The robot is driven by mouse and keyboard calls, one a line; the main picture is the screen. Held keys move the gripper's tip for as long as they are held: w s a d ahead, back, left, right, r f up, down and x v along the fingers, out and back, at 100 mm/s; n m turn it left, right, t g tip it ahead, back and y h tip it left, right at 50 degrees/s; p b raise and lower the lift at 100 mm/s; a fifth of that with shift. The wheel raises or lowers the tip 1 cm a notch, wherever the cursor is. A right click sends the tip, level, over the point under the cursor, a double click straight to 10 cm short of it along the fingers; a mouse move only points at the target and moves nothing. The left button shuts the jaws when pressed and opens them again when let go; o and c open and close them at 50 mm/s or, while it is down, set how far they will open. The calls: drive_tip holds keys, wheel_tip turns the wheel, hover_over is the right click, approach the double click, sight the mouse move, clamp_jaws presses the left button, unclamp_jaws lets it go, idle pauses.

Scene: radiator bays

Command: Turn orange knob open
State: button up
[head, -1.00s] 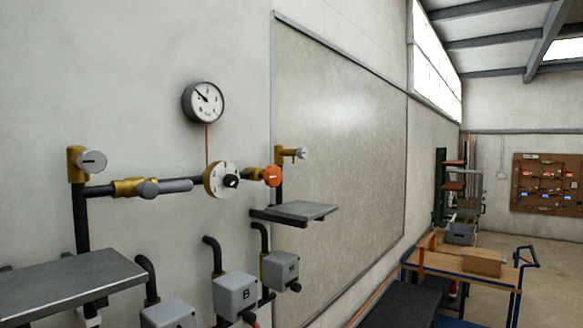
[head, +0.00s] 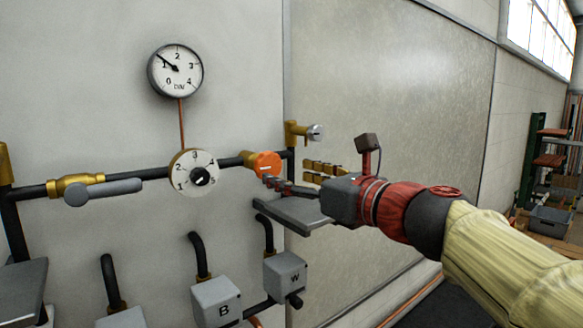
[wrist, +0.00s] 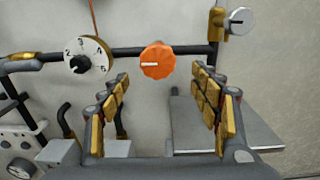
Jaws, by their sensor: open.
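The orange knob (head: 264,164) sits on a dark horizontal pipe, right of a white numbered dial (head: 195,172). In the wrist view the orange knob (wrist: 158,60) shows a ribbed rim and a white mark lying level, from its middle towards the left. My gripper (head: 295,177) comes in from the right in the head view, close to the knob. In the wrist view my gripper (wrist: 162,95) is open and empty, with its gold-padded fingers spread to either side below the knob. I see no contact with the knob.
A round gauge (head: 175,70) hangs above the dial. A grey shelf (head: 296,213) lies just below my gripper. A silver-capped brass valve (head: 303,132) is above right of the knob. Grey boxes (head: 285,273) stand lower down. A grey lever (head: 103,192) is left of the dial.

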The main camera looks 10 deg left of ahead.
sight(271, 169)
drive_tip(key=shift+w+a+m, duration=0.25)
drive_tip(key=shift+a+m, duration=0.2)
drive_tip(key=shift+m, duration=0.55)
drive_tip(key=x, duration=0.7)
drive_tip(key=shift+s+p, duration=0.15)
drive_tip(key=shift+p, duration=0.15)
drive_tip(key=c, duration=0.3)
drive_tip(key=c, duration=0.8)
drive_tip(key=shift+c, duration=0.4)
